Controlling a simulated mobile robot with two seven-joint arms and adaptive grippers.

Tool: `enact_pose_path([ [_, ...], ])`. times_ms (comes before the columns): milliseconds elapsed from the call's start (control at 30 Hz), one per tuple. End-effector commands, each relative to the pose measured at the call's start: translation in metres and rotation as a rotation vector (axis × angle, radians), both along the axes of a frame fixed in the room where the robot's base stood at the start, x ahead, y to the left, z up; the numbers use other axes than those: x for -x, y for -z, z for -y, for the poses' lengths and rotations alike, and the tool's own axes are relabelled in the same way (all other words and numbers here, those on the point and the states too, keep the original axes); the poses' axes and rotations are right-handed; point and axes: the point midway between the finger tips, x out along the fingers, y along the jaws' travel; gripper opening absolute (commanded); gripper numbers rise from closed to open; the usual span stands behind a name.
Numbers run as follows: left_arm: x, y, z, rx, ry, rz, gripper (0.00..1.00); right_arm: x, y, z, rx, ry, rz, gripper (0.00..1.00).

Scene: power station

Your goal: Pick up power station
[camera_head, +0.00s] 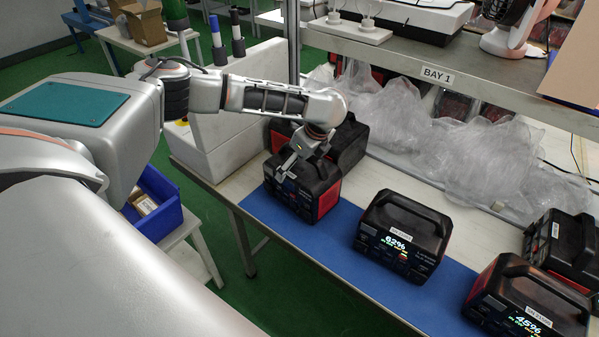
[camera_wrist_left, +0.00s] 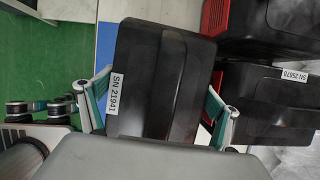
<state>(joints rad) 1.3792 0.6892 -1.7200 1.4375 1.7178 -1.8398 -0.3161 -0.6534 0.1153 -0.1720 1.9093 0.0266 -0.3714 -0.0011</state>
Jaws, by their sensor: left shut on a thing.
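A black power station with red sides (camera_head: 318,194) is at the left end of the blue mat (camera_head: 336,231), its front panel facing the near edge. My left gripper (camera_head: 300,157) comes down over its top and is shut on it. In the left wrist view, the fingers (camera_wrist_left: 158,103) press on both sides of this power station (camera_wrist_left: 150,70), labelled SN 21941. Whether its base touches the mat is not clear. A second power station (camera_head: 401,238), showing 62%, stands at the mat's middle. My right gripper is not in view.
Another power station (camera_head: 349,143) stands close behind the held one. Two more, one showing 45% (camera_head: 527,300) and one behind it (camera_head: 563,247), stand at the right. Clear plastic bags (camera_head: 390,115) line the back below the shelf (camera_head: 450,62). A white foam block (camera_head: 235,120) stands at the left.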

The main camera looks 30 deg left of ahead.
Motion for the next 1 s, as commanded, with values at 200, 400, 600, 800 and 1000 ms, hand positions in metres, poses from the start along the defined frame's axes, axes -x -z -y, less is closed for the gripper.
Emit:
enact_pose_path([
  [200, -0.004, -0.017, -0.001, -0.002, -0.001, 0.012, 0.34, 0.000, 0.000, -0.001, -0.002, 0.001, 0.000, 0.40],
  [400, -0.004, -0.050, -0.001, -0.002, 0.001, 0.013, 0.34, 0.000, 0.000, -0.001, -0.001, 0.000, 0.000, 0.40],
  [600, -0.004, -0.095, -0.001, -0.002, 0.001, 0.015, 0.34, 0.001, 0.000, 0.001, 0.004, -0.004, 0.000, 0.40],
  [800, -0.004, -0.138, 0.000, -0.001, 0.000, 0.014, 0.34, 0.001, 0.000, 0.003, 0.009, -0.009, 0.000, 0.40],
  [1000, -0.003, -0.174, -0.001, -0.002, 0.001, 0.013, 0.34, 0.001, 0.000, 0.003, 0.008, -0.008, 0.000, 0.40],
])
